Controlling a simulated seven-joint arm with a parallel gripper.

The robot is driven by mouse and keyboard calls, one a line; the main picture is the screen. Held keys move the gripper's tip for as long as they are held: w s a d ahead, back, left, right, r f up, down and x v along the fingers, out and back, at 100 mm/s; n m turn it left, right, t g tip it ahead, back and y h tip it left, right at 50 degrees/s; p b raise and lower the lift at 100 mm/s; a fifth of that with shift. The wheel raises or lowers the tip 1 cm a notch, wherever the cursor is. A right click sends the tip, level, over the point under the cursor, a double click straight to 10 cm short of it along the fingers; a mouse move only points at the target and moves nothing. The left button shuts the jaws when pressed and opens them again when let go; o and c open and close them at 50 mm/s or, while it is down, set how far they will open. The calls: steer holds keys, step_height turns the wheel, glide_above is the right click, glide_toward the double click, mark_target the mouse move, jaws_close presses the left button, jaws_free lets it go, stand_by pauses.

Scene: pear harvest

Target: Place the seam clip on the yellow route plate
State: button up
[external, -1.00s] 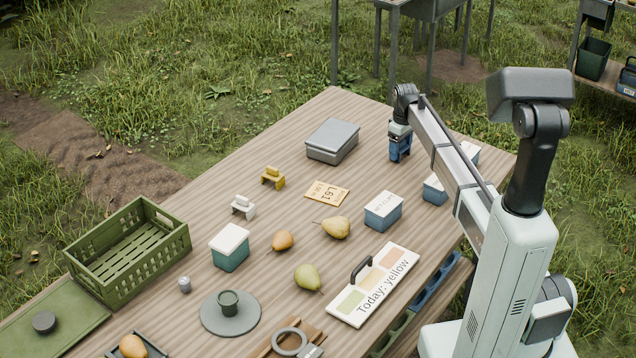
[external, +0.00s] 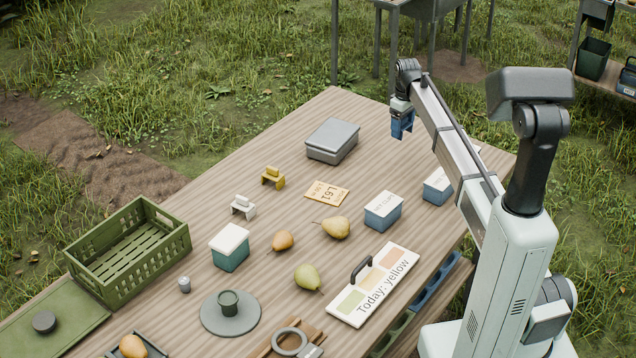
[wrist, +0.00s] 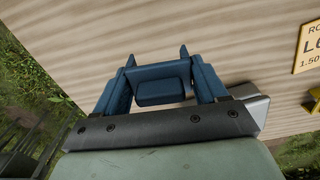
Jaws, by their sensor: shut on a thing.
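The blue seam clip (external: 402,126) is a bridge shape with two legs; it also shows in the wrist view (wrist: 158,72). My gripper (external: 401,116) has blue fingers, shut on the clip's block (wrist: 160,92). It holds the clip above the far right part of the table, legs down in the external view. The yellow route plate (external: 327,193), marked L61, lies flat and bare on the table, nearer the camera and left of my gripper. Part of it shows at the right edge of the wrist view (wrist: 310,48).
A grey lidded box (external: 333,140) stands left of my gripper. A yellow clip-shaped piece (external: 273,178) and a white one (external: 243,207) stand left of the plate. A pear (external: 336,228) and a white-lidded blue box (external: 383,211) are near it. Bare wood lies between gripper and plate.

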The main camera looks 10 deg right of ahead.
steer(key=shift+a+r, duration=0.1)
steer(key=shift+r, duration=0.5)
steer(key=s+a+n, duration=0.1)
steer(key=a, duration=0.8)
glide_above(327, 193)
step_height(327, 193, down, 9)
steer(key=shift+w+f, duration=0.1)
steer(key=shift+f, duration=0.1)
steer(key=o, duration=1)
